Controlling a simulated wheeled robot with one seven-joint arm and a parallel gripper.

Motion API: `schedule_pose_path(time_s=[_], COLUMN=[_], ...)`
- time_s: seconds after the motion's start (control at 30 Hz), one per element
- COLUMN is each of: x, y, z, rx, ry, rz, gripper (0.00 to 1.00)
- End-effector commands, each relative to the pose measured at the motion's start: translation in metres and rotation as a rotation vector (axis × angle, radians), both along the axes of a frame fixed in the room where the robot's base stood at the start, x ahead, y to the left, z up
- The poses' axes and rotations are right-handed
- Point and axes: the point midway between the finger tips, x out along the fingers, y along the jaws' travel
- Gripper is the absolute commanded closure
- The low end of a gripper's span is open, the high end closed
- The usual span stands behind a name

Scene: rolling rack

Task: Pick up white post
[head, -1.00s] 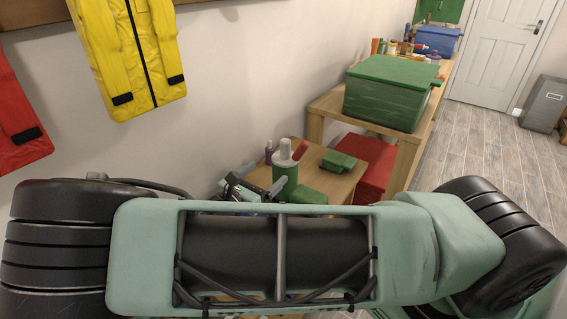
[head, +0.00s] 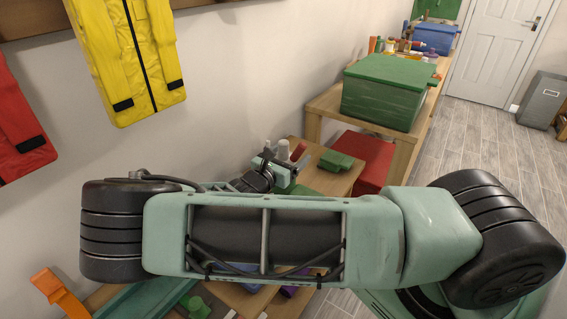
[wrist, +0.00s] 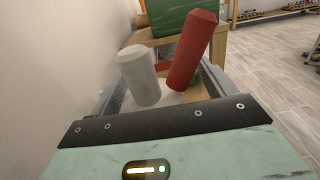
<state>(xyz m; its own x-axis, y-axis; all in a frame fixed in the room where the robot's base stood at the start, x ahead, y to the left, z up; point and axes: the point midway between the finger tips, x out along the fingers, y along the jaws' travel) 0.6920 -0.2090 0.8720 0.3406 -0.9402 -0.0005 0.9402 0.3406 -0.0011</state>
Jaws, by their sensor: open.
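The white post (wrist: 139,76) is a short upright cylinder on the left of the wrist view, close to the inner side of the left finger. A red post (wrist: 192,52) stands tilted to its right, near the right finger. My gripper (wrist: 166,85) is open, and both posts show between its fingers; I cannot tell how far the fingers reach past them. In the head view my gripper (head: 272,162) is over the small wooden table, with the white post (head: 283,147) and red post (head: 299,152) beside it. My arm hides the lower parts there.
A green block (head: 336,161) lies on the small wooden table (head: 333,183), right of the gripper. A green lidded box (head: 384,96) stands on a higher table behind, with a red box (head: 366,157) below. The wall is close on the left.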

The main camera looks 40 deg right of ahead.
Motion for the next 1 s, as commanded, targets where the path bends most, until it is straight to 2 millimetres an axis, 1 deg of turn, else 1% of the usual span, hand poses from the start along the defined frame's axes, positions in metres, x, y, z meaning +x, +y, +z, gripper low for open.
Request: schedule_pose_path(time_s=[0.13,0.17,0.2,0.27,0.3,0.57,0.67,0.77,1.0], x=[0.000,0.000,0.000,0.000,0.000,0.000,0.000,0.000,0.000], y=[0.000,0.000,0.000,0.001,0.001,0.001,0.001,0.001,0.001], z=[0.000,0.000,0.000,0.000,0.000,0.001,0.006,0.020,0.068], rx=[0.000,0.000,0.000,0.000,0.000,0.001,0.001,0.002,0.002], ry=[-0.001,-0.001,-0.001,-0.001,-0.001,-0.002,-0.004,-0.006,-0.005], rz=[0.000,0.000,0.000,0.000,0.000,0.000,0.001,0.000,0.000], gripper=[0.18,0.26,0.37,0.54,0.64,0.64,0.64,0.64,0.65])
